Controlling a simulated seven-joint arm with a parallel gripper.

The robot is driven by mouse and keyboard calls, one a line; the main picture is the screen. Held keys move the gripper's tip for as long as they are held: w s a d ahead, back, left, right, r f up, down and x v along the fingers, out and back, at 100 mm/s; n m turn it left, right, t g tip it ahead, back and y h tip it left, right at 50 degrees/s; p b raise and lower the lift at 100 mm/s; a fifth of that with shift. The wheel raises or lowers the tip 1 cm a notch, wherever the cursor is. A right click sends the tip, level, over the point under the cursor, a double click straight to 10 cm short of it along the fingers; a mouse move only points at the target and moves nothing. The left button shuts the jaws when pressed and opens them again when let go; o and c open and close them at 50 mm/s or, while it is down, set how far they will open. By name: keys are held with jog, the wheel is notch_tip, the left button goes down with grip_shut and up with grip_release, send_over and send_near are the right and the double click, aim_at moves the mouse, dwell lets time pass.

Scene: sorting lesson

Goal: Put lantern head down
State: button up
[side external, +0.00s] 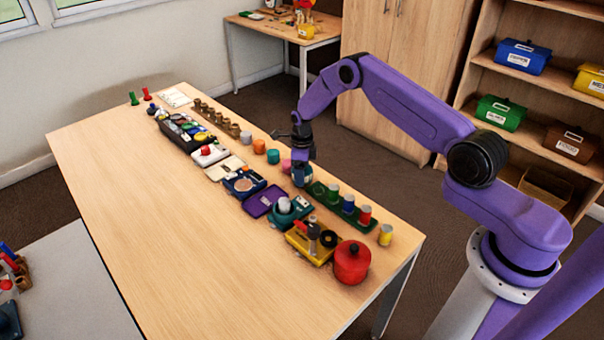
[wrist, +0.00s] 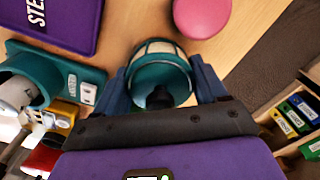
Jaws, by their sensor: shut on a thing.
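My gripper (wrist: 165,85) is shut on a teal round piece with a pale band, which I take for the lantern head (wrist: 160,68). In the wrist view it sits between both fingers, its open-looking dark inside facing the camera. In the side view my gripper (side external: 302,178) is low over the table, and the lantern head is mostly hidden by it. I cannot tell whether the lantern head touches the table. A teal base (side external: 290,212) with a white rounded part (side external: 284,204) stands just in front of my gripper; it also shows at the left of the wrist view (wrist: 62,80).
A pink round piece (side external: 286,166) lies close by. A purple tray (side external: 266,201), a green rack (side external: 325,198) with coloured cylinders, a yellow base (side external: 309,245) and a red pot (side external: 351,262) crowd the area. The table's left half (side external: 150,240) is bare.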

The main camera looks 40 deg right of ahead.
jog(key=shift+f, duration=0.6)
jog(key=shift+f, duration=0.1)
jog(key=o, duration=1)
jog(key=shift+o, duration=0.2)
